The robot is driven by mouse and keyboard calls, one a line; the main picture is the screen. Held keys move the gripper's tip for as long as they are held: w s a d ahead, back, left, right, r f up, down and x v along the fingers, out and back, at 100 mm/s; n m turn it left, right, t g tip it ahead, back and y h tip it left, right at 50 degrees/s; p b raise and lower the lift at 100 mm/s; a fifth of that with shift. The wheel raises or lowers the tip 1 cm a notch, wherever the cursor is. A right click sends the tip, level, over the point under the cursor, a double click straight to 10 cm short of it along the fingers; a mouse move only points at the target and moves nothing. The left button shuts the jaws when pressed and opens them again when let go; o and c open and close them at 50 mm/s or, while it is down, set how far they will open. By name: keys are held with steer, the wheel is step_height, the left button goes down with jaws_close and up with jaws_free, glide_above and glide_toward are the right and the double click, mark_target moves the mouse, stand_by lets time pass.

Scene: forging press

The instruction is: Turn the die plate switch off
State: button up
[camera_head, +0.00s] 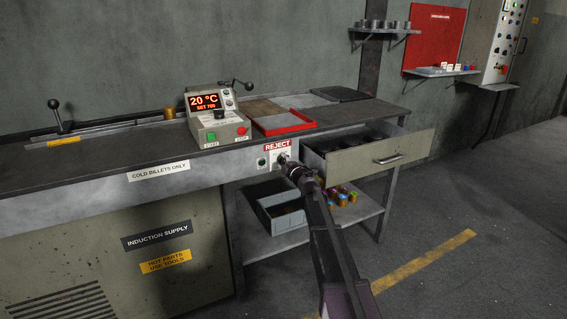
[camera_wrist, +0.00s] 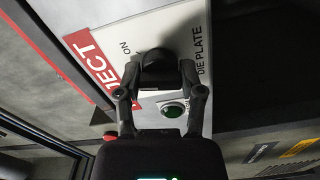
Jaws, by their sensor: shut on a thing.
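The die plate switch is a dark rotary knob (camera_wrist: 157,63) on a white panel with the words ON and DIE PLATE, seen in the wrist view. My gripper (camera_wrist: 158,82) is shut on the knob, one finger on each side. The fingers hide part of the knob, so I cannot tell its setting for sure. A round green lamp or button (camera_wrist: 172,111) sits on the panel beside my fingers; it looks dark green. In the head view my gripper (camera_head: 287,164) reaches the white switch panel (camera_head: 273,154) on the bench front, below the red REJECT label (camera_head: 277,146).
An open drawer (camera_head: 378,157) juts out just right of my gripper. A grey bin (camera_head: 283,212) and several coloured pieces stand on the shelf below. A control box (camera_head: 218,120) showing 20 °C and a red tray (camera_head: 284,122) stand on the bench. The floor at right is clear.

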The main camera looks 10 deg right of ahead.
steer(key=n, duration=0.5)
steer(key=shift+w+n, duration=0.15)
steer(key=shift+n, duration=0.15)
steer(key=n, duration=0.6)
stand_by(0.4)
steer(key=o, duration=1.2)
steer(key=v, duration=1.2)
steer(key=shift+r, duration=0.1)
